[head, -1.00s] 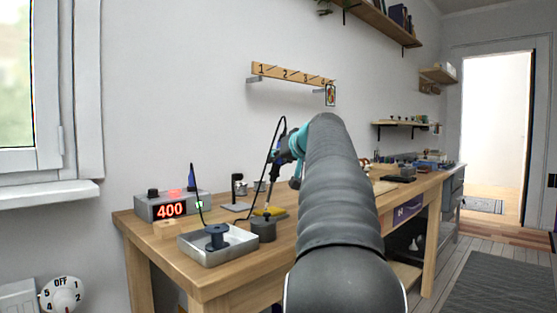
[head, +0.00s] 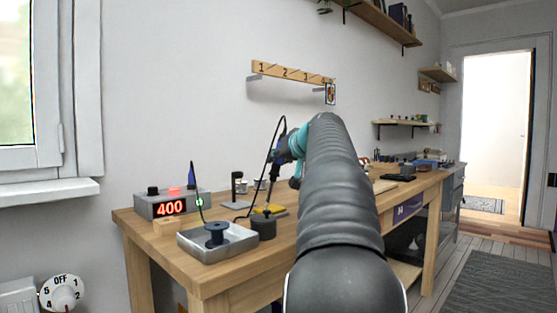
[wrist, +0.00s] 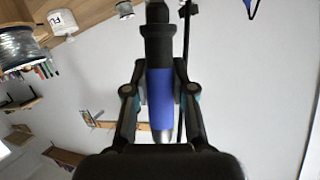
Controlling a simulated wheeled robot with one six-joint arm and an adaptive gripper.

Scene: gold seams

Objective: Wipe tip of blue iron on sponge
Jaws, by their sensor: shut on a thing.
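My gripper (head: 290,154) is above the back of the workbench, mostly hidden by my own arm in the head view. In the wrist view, my gripper (wrist: 159,78) is shut around the blue grip of the iron (wrist: 160,105), with its dark collar toward the top of the picture. A small part of the blue iron (head: 280,158) also shows in the head view, beside the teal gripper parts. The yellow sponge (head: 274,208) lies on the bench below my gripper. The iron's tip is too small to make out; I cannot tell whether it touches the sponge.
A station reading 400 (head: 170,207) stands at the bench's left end. A metal tray (head: 234,242) with a dark spool and a dark round pot (head: 263,227) are in front of the sponge. A dark stand (head: 237,185) is behind. A black cable loops near the gripper.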

